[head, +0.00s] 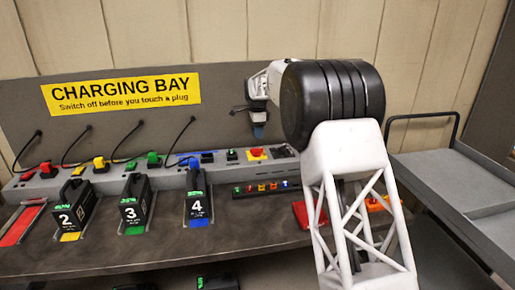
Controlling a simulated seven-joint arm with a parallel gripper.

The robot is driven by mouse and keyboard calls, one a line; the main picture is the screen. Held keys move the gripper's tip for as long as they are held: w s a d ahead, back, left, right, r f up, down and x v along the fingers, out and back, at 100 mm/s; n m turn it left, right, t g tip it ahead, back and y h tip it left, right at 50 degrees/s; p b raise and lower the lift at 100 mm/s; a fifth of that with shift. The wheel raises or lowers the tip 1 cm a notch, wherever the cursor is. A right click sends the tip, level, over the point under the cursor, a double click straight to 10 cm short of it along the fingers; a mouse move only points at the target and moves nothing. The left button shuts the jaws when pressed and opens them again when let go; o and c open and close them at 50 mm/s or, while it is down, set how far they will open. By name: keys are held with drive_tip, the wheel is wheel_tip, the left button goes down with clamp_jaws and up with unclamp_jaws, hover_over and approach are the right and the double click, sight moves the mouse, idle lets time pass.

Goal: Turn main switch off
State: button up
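A grey power strip box (110,180) runs along the back of the bench. On its right end is a red knob on a yellow plate (257,153). Just left of it is a small black switch with a green mark (232,155). No label tells me which of these is the main switch. My gripper (258,134) points down above the right end of the box, close to the red knob in the picture. It looks apart from the knob, but depth is unclear. Its fingers are small and partly dark, so their opening does not show.
A yellow "CHARGING BAY" sign (122,93) is on the back panel. A grey cart (440,180) stands right. The bench front (160,250) is clear.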

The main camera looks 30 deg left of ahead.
sight(257, 151)
drive_tip(key=shift+f, duration=0.1)
drive_tip(key=shift+f, duration=3.85)
clamp_jaws()
